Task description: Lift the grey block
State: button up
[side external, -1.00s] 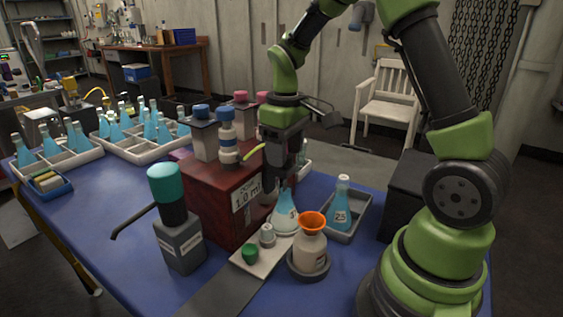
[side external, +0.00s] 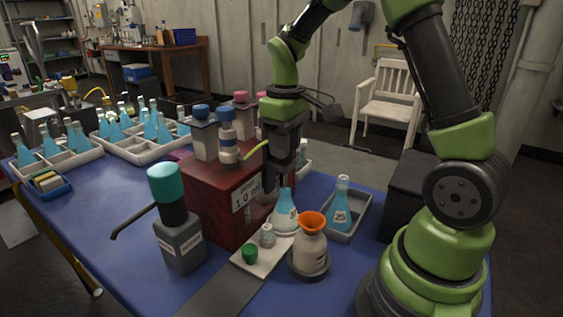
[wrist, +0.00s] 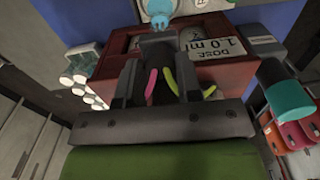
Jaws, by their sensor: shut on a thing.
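My gripper (side external: 277,180) points down beside the red box, just above and behind a blue conical flask (side external: 285,212) in the side view. In the wrist view its two dark fingers (wrist: 158,78) are closed around a dark grey block (wrist: 158,46), which sticks out between them. In the side view the block is hard to tell apart from the dark fingers. I cannot tell how far it is above any surface.
A red box (side external: 215,205) with bottles on top stands left of my gripper. A bottle with an orange funnel (side external: 311,245), a teal-capped bottle (side external: 178,235) and a grey tray (side external: 350,232) with a flask (side external: 340,208) are close by.

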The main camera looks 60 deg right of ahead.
jog(key=shift+r, duration=1.9)
jog(key=o, duration=0.7)
notch_tip(320, 180, up, 7)
jog(key=shift+f, duration=0.1)
